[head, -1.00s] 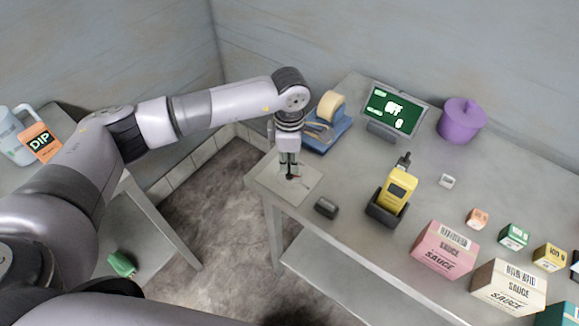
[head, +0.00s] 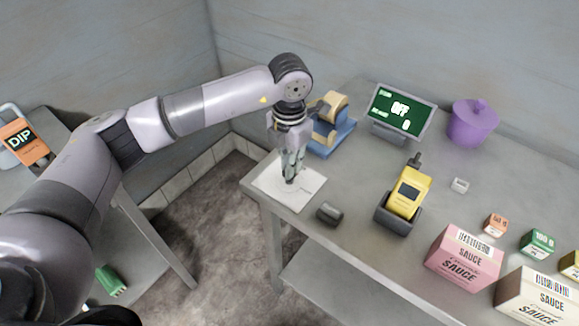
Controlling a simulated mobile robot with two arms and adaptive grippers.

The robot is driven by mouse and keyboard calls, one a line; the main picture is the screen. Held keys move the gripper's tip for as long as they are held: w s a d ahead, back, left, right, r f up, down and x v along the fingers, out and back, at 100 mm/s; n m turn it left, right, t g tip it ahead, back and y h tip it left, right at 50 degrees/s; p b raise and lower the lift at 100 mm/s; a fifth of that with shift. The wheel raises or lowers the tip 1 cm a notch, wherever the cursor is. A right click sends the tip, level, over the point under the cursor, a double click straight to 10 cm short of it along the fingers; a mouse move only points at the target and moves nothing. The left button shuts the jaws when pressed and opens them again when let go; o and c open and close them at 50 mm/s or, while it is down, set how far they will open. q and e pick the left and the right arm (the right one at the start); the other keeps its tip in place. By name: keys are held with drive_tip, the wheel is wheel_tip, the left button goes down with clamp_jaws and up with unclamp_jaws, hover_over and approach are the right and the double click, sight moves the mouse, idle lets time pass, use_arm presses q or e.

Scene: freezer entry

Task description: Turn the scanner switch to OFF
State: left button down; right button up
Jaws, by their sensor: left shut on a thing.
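My left gripper (head: 290,180) points straight down at a pale plate (head: 306,199) on the near left corner of the metal table. Its fingers are shut on the small dark switch knob, which they mostly hide. The knob's exact angle cannot be made out. The yellow scanner (head: 411,188) stands in a dark holder (head: 391,217) right of the plate. My right gripper is not in view.
A tape dispenser (head: 329,125) on a blue base stands close behind my left gripper. A dark cylinder (head: 330,213) lies just right of the plate. A purple lidded pot (head: 472,124), a pink sauce box (head: 463,258) and several small boxes stand further right.

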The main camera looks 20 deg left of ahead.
use_arm(q)
drive_tip(key=shift+n, duration=0.6)
drive_tip(key=shift+b, duration=0.35)
drive_tip(key=c, duration=1.7)
unclamp_jaws()
drive_tip(key=shift+o, duration=0.2)
wheel_tip(320, 180, up, 12)
